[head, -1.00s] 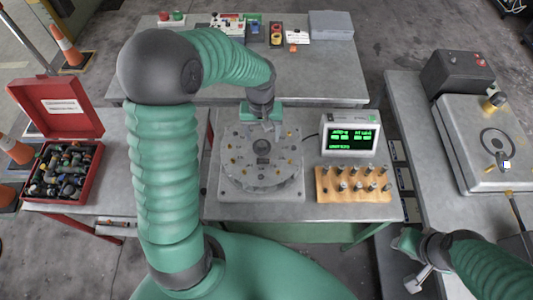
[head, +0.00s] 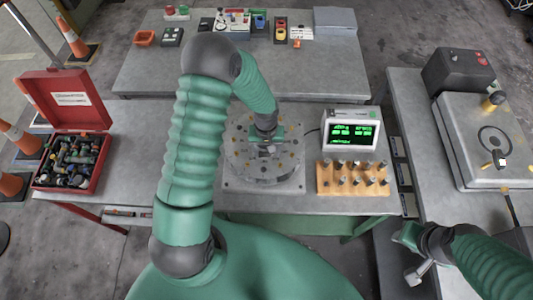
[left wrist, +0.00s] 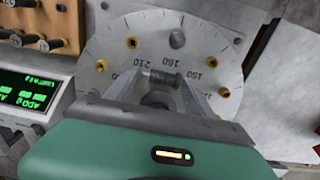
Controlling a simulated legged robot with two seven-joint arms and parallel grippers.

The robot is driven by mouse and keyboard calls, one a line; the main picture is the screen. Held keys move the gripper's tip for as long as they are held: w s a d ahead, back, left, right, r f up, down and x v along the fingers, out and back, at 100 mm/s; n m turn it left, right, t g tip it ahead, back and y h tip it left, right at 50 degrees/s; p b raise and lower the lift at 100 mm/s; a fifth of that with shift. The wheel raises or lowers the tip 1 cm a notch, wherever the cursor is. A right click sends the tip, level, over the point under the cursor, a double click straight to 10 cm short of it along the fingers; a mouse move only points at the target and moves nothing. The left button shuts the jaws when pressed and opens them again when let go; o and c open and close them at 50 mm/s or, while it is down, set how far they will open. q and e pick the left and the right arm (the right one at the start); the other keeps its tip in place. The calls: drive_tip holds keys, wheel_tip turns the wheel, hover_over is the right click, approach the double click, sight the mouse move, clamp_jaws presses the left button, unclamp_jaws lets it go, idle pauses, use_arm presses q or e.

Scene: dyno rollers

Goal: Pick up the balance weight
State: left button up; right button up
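My left gripper (head: 267,150) is low over the round grey balancing dial (head: 242,170) on the middle bench. In the left wrist view its two fingers (left wrist: 163,84) stand apart. A small dark metal cylinder (left wrist: 163,77), which looks like a balance weight, lies across the gap between the fingertips. I cannot tell whether the fingers touch it. Several similar weights (head: 356,180) stand in a wooden rack (head: 325,190) right of the dial. My right gripper (head: 410,255) is low at the right, away from the dial; its fingers are unclear.
A display box (head: 350,130) with green digits stands behind the rack. A red toolbox (head: 75,120) is open at the left. A grey machine (head: 490,140) stands on the right bench. The back table (head: 180,75) holds small items, with bare space in front.

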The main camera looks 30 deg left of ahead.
use_arm(q)
drive_tip(key=shift+w, duration=0.1)
drive_tip(key=c, duration=0.5)
drive_tip(key=shift+a, duration=0.35)
drive_tip(key=c, duration=0.6)
